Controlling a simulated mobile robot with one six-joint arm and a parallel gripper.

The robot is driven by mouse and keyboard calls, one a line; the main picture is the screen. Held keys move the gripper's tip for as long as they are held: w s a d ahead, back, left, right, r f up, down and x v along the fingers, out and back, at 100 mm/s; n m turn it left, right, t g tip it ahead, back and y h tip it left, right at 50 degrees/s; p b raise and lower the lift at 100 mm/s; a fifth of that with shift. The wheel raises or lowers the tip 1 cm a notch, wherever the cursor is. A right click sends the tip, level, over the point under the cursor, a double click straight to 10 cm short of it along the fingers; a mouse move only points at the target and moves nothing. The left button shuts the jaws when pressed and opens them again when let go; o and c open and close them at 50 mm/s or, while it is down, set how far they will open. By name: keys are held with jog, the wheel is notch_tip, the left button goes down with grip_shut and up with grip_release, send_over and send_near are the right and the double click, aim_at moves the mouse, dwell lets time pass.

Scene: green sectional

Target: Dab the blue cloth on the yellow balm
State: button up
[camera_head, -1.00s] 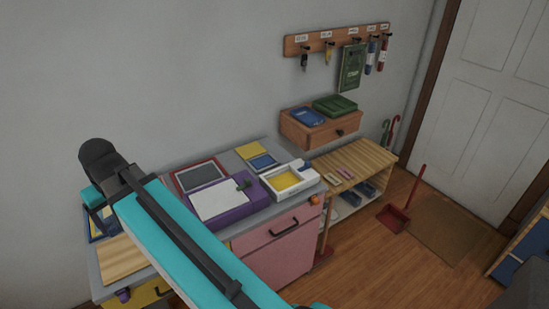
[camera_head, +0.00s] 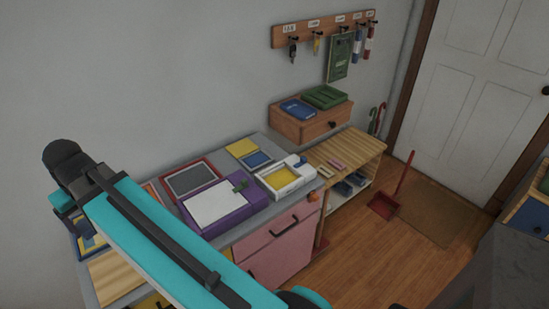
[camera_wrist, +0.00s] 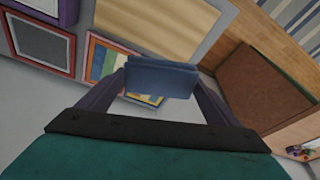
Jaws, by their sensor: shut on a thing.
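My gripper (camera_wrist: 160,88) is shut on a folded blue cloth (camera_wrist: 161,76), which sits between the two fingertips in the wrist view. The cloth is held above the counter's left part, over a multicoloured framed panel. In the head view my arm covers most of this area, and I cannot make out the cloth. The yellow balm (camera_head: 283,176) lies in a white open tray (camera_head: 306,173) on the counter's right end, well to the right of my gripper and apart from it.
A purple box with a white top (camera_head: 214,205), a red-framed grey panel (camera_head: 193,180) and a yellow sheet (camera_head: 241,147) with a blue-grey tile (camera_head: 257,160) share the grey counter. A wooden shelf (camera_head: 350,148) stands to the right. Open floor lies in front.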

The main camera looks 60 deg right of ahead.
jog(key=shift+d, duration=0.2)
jog(key=shift+w+d, duration=0.15)
jog(key=shift+d, duration=0.45)
jog(key=s+d+f+m+p, duration=0.1)
jog(key=d+p, duration=0.1)
jog(key=d, duration=0.9)
jog(key=s+d+f+p, duration=0.1)
jog(key=d+f+p, duration=0.1)
jog(key=d, duration=0.8)
jog(key=s+d+f+m+p, duration=0.1)
jog(key=d+p, duration=0.1)
jog(key=d, duration=0.9)
jog(key=s+d+f+m+p, duration=0.1)
jog(key=s+d+f+p, duration=0.1)
jog(key=s+d, duration=0.8)
jog(key=s+d+f+h+p, duration=0.1)
jog(key=s+d+f+p, duration=0.2)
jog(key=s+d, duration=0.7)
jog(key=d, duration=0.5)
jog(key=shift+s+d+f+m, duration=0.2)
jog(key=shift+s+f+m, duration=0.05)
jog(key=shift+f+m, duration=0.15)
jog(key=shift+f, duration=0.1)
jog(key=shift+f+b, duration=1.5)
jog(key=shift+f, duration=1.9)
